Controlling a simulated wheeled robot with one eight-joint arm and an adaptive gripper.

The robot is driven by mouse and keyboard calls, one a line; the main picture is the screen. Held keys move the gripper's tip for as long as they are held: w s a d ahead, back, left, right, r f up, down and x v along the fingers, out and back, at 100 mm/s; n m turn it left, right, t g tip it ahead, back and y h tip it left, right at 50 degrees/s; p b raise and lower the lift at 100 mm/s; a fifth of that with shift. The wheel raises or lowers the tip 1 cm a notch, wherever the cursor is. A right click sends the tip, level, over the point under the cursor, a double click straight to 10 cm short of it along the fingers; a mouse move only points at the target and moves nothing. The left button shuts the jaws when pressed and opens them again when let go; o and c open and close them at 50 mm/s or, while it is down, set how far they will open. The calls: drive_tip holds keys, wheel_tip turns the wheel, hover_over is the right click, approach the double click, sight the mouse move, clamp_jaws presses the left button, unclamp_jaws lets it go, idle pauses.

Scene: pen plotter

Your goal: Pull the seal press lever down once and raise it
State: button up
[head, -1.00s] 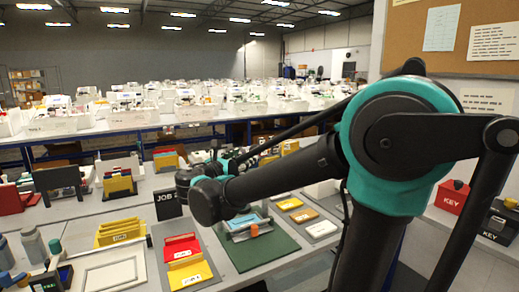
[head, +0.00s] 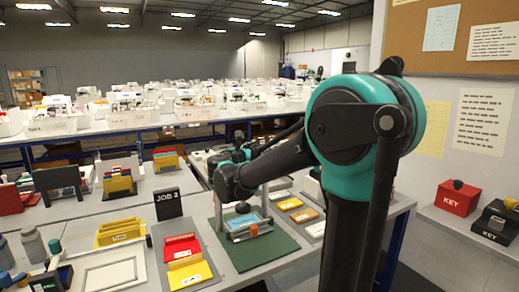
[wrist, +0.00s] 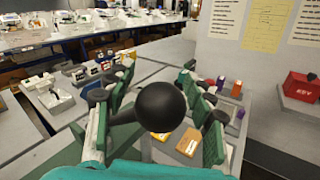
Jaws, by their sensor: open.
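A large black ball knob (wrist: 168,110) fills the middle of the wrist view, with a dark shaft running left from it; it looks like the seal press lever's knob. My gripper (wrist: 156,78) is open, with one green-padded finger on each side of the knob. I cannot tell whether either finger touches it. In the head view my gripper (head: 228,156) is small and partly hidden behind my own arm, over the back of the bench. The press body and the lever's angle cannot be made out.
A blue-and-white framed device (head: 248,228) stands on a green mat (head: 262,250) below my arm. Red and yellow trays (head: 183,248) and a JOB 2 sign (head: 168,204) are to its left. A red KEY box (head: 457,198) sits on the right counter.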

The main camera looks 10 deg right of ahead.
clamp_jaws()
idle(0.3)
